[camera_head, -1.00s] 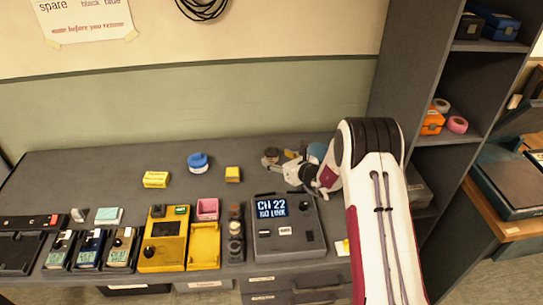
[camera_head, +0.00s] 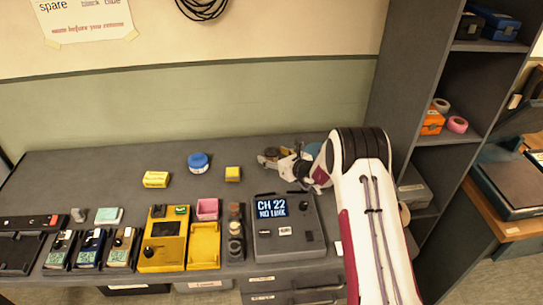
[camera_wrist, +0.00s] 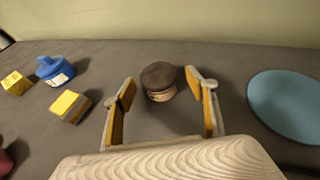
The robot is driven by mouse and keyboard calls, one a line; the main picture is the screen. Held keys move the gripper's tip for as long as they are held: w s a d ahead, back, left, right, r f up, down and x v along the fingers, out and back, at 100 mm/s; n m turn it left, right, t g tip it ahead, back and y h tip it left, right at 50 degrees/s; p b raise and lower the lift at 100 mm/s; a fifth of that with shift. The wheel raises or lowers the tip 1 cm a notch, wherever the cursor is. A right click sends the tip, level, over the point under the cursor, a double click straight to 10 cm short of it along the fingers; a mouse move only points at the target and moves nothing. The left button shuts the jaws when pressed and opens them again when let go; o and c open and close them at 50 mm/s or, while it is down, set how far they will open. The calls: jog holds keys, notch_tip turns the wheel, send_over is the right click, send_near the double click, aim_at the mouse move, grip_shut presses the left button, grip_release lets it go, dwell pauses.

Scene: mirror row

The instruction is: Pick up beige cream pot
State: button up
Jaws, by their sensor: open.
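The beige cream pot (camera_wrist: 162,96) has a brown lid and a short beige body with dark print. It stands upright on the grey bench in the wrist view, ahead of the palm. My gripper (camera_wrist: 160,88) is open, with one orange-padded finger on each side of the pot. Gaps show between the pot and both fingers, so the pot is not held. In the head view, my gripper (camera_head: 275,160) is at the back right of the bench, and the pot is hard to make out among the fingers.
A flat blue disc (camera_wrist: 288,105) lies to the right of my gripper. A blue pot (camera_wrist: 55,70) and yellow boxes (camera_wrist: 70,106) stand to the left. The wall is close behind. A grey console (camera_head: 288,228) reading "CH 22" stands in front, and a shelf unit (camera_head: 425,90) is at right.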

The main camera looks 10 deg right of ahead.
jog(key=shift+x, duration=0.8)
jog(key=c, duration=1.2)
